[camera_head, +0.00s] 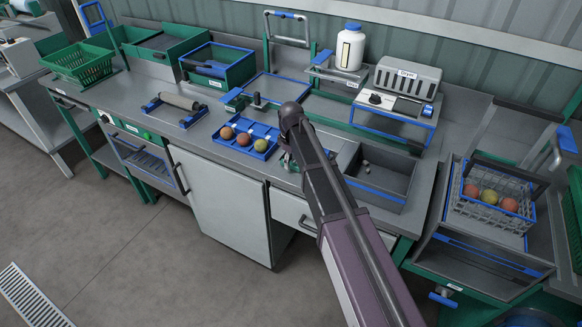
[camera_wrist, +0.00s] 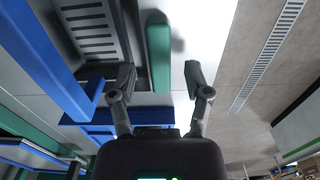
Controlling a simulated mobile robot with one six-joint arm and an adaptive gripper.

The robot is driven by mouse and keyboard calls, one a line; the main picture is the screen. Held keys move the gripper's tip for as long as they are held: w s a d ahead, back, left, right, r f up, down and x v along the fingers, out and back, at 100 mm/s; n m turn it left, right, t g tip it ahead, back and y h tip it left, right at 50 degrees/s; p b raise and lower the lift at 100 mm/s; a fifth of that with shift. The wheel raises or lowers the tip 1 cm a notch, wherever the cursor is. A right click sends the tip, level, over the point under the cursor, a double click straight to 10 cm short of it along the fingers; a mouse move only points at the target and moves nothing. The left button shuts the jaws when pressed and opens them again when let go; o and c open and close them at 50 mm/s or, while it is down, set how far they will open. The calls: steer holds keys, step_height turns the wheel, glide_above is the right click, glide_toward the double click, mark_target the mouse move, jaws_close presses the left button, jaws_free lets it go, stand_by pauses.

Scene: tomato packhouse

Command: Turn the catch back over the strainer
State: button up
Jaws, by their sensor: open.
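In the wrist view a long green bar with a rounded end (camera_wrist: 159,52) lies beyond and between the fingertips of my gripper (camera_wrist: 160,78). It looks like the catch, but I cannot be sure. A grey slotted panel (camera_wrist: 91,30), possibly the strainer, lies to its left, with a gap between them. My gripper is open, with the fingers apart and nothing held. In the head view my arm reaches over the counter's front edge, right of the blue tray (camera_head: 243,137), and mostly hides my gripper.
The blue tray holds several round fruits. Right of my arm are an open grey basin (camera_head: 408,178) and a dryer (camera_head: 408,82). A grey basket (camera_head: 486,214) with fruits stands at far right. A roller (camera_head: 180,102) lies left on the counter. A white door (camera_head: 219,200) is below.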

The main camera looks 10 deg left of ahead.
steer(key=shift+f+b, duration=0.35)
steer(key=shift+f, duration=0.2)
jaws_close()
